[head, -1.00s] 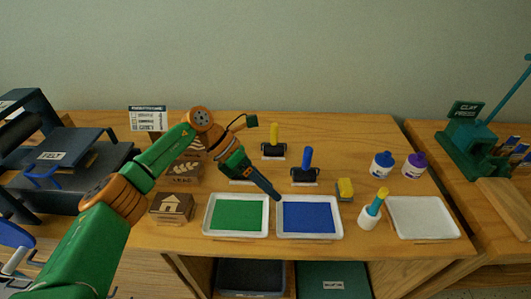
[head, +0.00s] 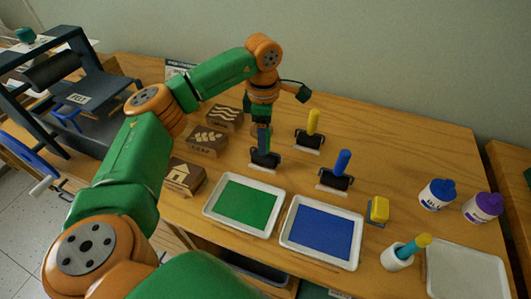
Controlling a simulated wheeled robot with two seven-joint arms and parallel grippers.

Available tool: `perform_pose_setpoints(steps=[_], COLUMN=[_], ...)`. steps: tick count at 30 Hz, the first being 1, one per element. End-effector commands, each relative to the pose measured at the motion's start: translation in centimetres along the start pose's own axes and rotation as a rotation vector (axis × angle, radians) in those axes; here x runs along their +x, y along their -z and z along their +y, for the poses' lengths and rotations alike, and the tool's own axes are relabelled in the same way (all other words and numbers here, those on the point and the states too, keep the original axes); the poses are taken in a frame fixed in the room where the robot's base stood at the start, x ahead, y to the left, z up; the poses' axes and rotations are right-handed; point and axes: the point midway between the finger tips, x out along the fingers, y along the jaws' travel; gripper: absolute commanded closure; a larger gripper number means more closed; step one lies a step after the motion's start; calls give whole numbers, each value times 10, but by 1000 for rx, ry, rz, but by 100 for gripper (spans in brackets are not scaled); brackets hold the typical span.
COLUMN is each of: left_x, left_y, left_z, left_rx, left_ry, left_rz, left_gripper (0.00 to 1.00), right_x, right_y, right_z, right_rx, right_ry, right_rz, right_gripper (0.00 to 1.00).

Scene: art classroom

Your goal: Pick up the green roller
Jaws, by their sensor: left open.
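The green roller (head: 266,161) stands on the table at the left end of a row of rollers. Its black frame and pale base show; its handle is hidden by my gripper. My left gripper (head: 264,148) points straight down over it, with the fingers at the handle just above the black frame. The jaws are open, and I cannot tell whether they touch the handle. A yellow-handled roller (head: 313,123) and a blue-handled roller (head: 342,163) stand upright to the right. My right gripper is out of view.
A tray of green paint (head: 245,232) and a tray of blue paint (head: 347,265) lie in front. Brown stamp blocks (head: 207,138) stand to the left, near a dark press (head: 75,80).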

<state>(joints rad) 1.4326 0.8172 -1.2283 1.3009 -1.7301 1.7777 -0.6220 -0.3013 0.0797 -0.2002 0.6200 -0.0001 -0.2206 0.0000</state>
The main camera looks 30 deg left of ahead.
Motion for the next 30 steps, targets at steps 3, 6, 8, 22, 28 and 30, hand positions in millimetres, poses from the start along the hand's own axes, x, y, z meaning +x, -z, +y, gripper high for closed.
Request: perform_pose_setpoints(steps=[3, 6, 8, 22, 28, 30], left_x=[2, 2, 2, 1, -18, -33], left_y=[0, 0, 0, -1, -2, 0], left_z=[0, 0, 0, 0, 1, -1], left_rx=[0, 0, 0, 1, 1, 2], left_ry=[-1, -1, 0, -1, -4, -4], left_rz=[-1, -1, -1, -2, -5, -6], left_gripper=[34, 34, 50, 100, 100, 100], right_x=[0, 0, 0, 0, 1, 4], right_y=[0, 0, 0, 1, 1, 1], right_z=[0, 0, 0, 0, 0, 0], right_rx=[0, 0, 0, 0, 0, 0], right_ry=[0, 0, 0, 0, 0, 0], right_rz=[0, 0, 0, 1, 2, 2], right_gripper=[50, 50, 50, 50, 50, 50])
